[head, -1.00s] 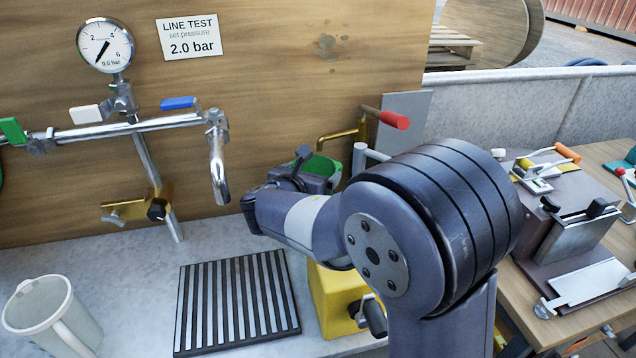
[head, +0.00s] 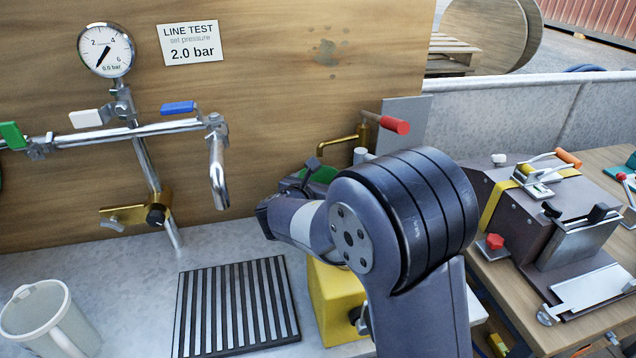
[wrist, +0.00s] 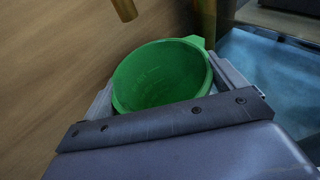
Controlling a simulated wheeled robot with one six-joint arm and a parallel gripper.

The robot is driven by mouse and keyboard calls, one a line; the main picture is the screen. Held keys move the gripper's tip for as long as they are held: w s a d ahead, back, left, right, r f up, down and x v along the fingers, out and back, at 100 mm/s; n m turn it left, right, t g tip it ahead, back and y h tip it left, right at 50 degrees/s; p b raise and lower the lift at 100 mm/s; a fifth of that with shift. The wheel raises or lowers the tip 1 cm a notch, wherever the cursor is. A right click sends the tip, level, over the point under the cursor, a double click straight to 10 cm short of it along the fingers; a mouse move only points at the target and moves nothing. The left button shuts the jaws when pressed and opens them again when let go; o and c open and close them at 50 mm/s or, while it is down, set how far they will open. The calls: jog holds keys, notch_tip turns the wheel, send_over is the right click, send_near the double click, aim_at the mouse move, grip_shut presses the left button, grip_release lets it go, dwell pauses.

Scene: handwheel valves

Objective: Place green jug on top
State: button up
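The green jug (wrist: 160,78) shows from above in the wrist view, open and seemingly empty inside. My gripper (wrist: 164,86) has one finger on each side of it, close against its wall, and appears shut on it. In the head view only a little of the green jug (head: 324,174) shows behind my arm, near my gripper (head: 302,180). A yellow block (head: 337,302) stands below, partly covered by my arm. The jug's underside is hidden, so I cannot tell whether it touches the block.
A brass tap (head: 340,138) with a red handle (head: 395,125) is just behind the jug. A slatted grate (head: 238,305) and a pale jug (head: 48,318) are on the counter at left. A chrome spout (head: 218,175) hangs above. A workbench with a clamp device (head: 545,210) is at right.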

jog(key=shift+o, duration=0.9)
jog(key=v, duration=1.2)
jog(key=shift+r+p, duration=0.15)
jog(key=shift+p, duration=0.2)
